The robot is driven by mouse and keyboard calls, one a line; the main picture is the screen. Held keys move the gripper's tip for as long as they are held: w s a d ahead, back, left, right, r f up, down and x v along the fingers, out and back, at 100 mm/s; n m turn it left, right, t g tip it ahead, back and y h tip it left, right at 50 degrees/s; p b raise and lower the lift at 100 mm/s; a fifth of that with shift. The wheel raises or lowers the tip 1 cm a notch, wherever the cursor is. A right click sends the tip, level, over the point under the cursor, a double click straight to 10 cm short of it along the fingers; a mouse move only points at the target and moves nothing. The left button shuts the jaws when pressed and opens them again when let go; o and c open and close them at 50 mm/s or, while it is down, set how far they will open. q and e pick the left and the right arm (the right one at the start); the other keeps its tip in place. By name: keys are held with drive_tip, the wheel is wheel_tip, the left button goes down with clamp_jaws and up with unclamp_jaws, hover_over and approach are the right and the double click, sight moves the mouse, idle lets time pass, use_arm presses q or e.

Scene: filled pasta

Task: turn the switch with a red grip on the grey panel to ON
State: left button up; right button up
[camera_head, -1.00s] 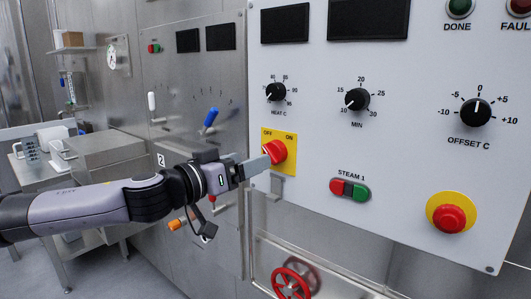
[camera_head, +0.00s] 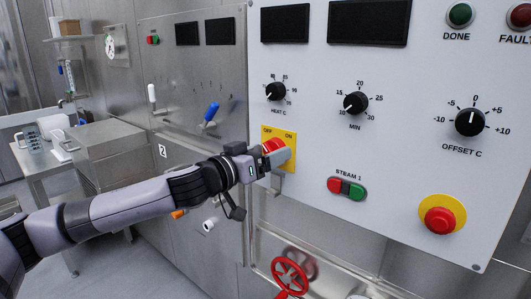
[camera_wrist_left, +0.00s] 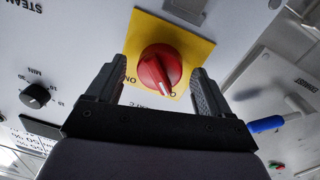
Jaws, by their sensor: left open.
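The red-grip switch (camera_head: 272,145) sits on a yellow plate (camera_head: 290,138) at the lower left of the grey panel (camera_head: 400,150). In the left wrist view, the red grip (camera_wrist_left: 158,68) is between my left gripper's fingers (camera_wrist_left: 158,76), with gaps visible on both sides. Its white pointer line points to the OFF lettering, which a finger partly hides. The ON lettering is to the left of it there. My left gripper (camera_head: 281,154) is open at the switch in the head view and covers part of the grip. My right gripper is not in view.
Black HEAT C (camera_head: 276,91) and MIN (camera_head: 355,103) knobs are above and to the right. STEAM 1 buttons (camera_head: 346,188) and a red push-button (camera_head: 440,220) are on the same panel. A blue lever (camera_head: 211,113) is on the steel panel left. A red handwheel (camera_head: 290,275) is below.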

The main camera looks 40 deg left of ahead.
use_arm(q)
drive_tip(key=c, duration=1.1)
drive_tip(key=shift+o, duration=0.3)
